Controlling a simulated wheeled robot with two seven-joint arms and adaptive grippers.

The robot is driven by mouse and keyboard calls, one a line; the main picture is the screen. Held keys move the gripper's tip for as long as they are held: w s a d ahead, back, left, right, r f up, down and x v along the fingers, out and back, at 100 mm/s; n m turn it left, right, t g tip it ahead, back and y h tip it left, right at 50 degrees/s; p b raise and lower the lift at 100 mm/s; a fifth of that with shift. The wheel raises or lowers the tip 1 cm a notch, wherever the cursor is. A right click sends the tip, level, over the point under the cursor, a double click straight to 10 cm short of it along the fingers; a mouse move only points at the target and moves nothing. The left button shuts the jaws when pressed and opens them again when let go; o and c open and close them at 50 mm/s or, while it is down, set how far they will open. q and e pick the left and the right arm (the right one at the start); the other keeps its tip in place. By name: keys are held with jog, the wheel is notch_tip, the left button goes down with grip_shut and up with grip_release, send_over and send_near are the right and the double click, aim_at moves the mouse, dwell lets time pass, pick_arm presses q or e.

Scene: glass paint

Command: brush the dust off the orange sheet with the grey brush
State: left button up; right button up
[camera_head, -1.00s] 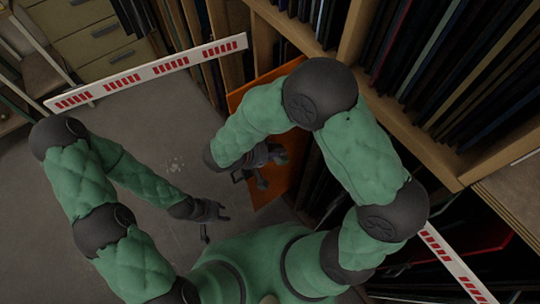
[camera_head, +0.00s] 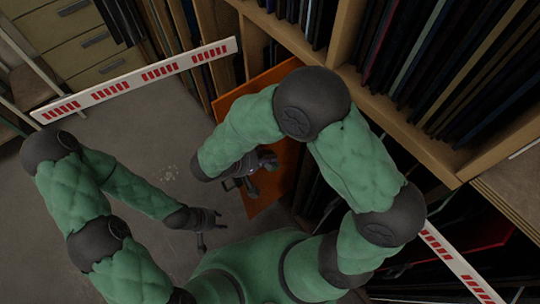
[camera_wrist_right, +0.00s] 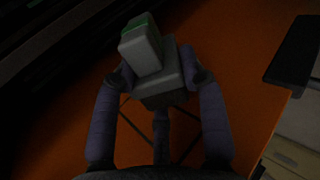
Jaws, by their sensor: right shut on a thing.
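The orange sheet (camera_head: 280,188) leans upright against the rack, and my right forearm covers part of it. It fills much of the right wrist view (camera_wrist_right: 250,60). My right gripper (camera_head: 258,168) is in front of the sheet. In the right wrist view, its two fingers are shut on the grey brush (camera_wrist_right: 152,58), a block with a green edge. I cannot tell whether the brush touches the sheet. No dust can be made out on the sheet. My left gripper (camera_head: 208,228) is open and empty, low over the floor, left of the sheet.
Wooden racks (camera_head: 440,165) full of dark sheets stand at the right and back. A red-and-white barrier board (camera_head: 140,80) crosses the upper left. Pale specks (camera_head: 170,173) lie on the grey floor, which is otherwise clear. Drawers (camera_head: 85,40) stand at the back left.

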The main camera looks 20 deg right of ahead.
aim_at(269, 170)
jog(key=shift+w+a+r, duration=0.25)
jog(key=shift+w+a, duration=0.4)
jog(key=shift+a, duration=0.05)
jog(key=shift+s+d+f, duration=0.15)
jog(key=shift+s+d, duration=0.1)
jog(key=shift+s, duration=0.4)
jog(key=shift+s+d+f, duration=0.1)
jog(key=shift+s+d, duration=0.15)
jog(key=shift+s, duration=0.4)
jog(key=shift+s+d+r, duration=0.1)
jog(key=shift+s+d, duration=0.15)
jog(key=shift+s, duration=0.45)
jog(key=shift+s+d+f, duration=0.1)
jog(key=shift+s+d, duration=0.15)
jog(key=shift+s, duration=0.4)
jog(key=s, duration=0.1)
jog(key=s+d, duration=0.1)
jog(key=s, duration=0.1)
jog(key=shift+w, duration=0.15)
